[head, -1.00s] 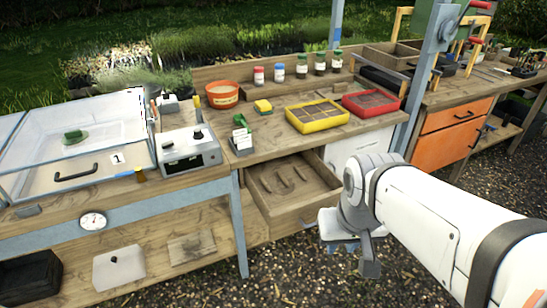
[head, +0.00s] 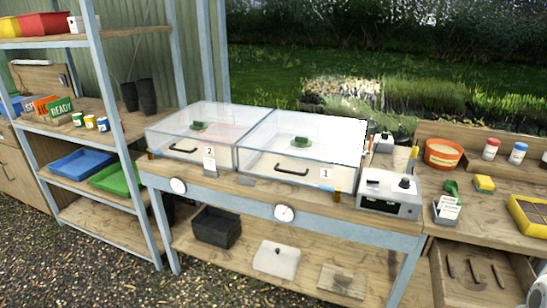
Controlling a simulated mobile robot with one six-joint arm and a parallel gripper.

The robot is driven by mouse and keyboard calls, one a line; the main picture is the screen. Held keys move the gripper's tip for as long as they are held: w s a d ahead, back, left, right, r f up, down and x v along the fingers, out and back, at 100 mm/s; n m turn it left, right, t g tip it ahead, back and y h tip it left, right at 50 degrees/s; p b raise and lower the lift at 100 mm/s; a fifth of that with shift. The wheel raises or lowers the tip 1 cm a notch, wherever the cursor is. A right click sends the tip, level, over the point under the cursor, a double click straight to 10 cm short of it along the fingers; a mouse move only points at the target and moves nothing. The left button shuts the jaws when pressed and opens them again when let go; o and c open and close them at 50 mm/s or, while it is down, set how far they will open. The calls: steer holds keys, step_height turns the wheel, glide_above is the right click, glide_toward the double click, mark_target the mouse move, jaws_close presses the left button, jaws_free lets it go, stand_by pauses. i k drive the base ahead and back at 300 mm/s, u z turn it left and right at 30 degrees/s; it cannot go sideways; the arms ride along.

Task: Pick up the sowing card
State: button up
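A small white card (head: 448,207) with dark marks stands in a low dark holder on the wooden bench at the right. It may be the sowing card, but its print is too small to read. A green object rises just behind it. My gripper is not in this view.
A grey control box (head: 390,192) stands left of the card holder. A yellow sponge-like block (head: 484,184), an orange pot (head: 442,153) and a yellow tray (head: 528,214) are nearby. An open drawer (head: 470,292) juts out below. Shelving (head: 92,126) stands left; gravel floor lies in front.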

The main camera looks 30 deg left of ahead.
mark_target(210, 163)
steer(key=u, duration=1.6)
steer(key=k, duration=0.45)
steer(key=u, duration=1.05)
steer(key=i, duration=2.25)
steer(key=z, duration=0.75)
steer(key=i, duration=1.2)
steer(key=z, duration=1)
steer(key=k, duration=0.65)
steer(key=u, duration=0.05)
